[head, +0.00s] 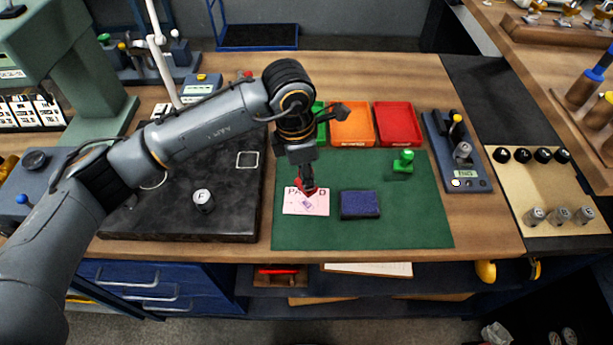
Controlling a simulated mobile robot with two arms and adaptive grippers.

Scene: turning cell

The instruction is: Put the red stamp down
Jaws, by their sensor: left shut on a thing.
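My left gripper (306,178) reaches in from the left and points down over the green mat (420,220). It is shut on the red stamp (305,187), mostly hidden by the fingers. The stamp is at the pink card (316,207), covering part of its printed word; I cannot tell whether it touches the card. A dark blue ink pad (360,205) lies right of the card. A green stamp (403,163) stands upright farther right on the mat. My right gripper is out of view.
Green (319,122), orange (351,125) and red (398,124) trays stand behind the mat. A dark plate (230,222) with a small weight marked F (203,200) lies left. The mat's right front is clear.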

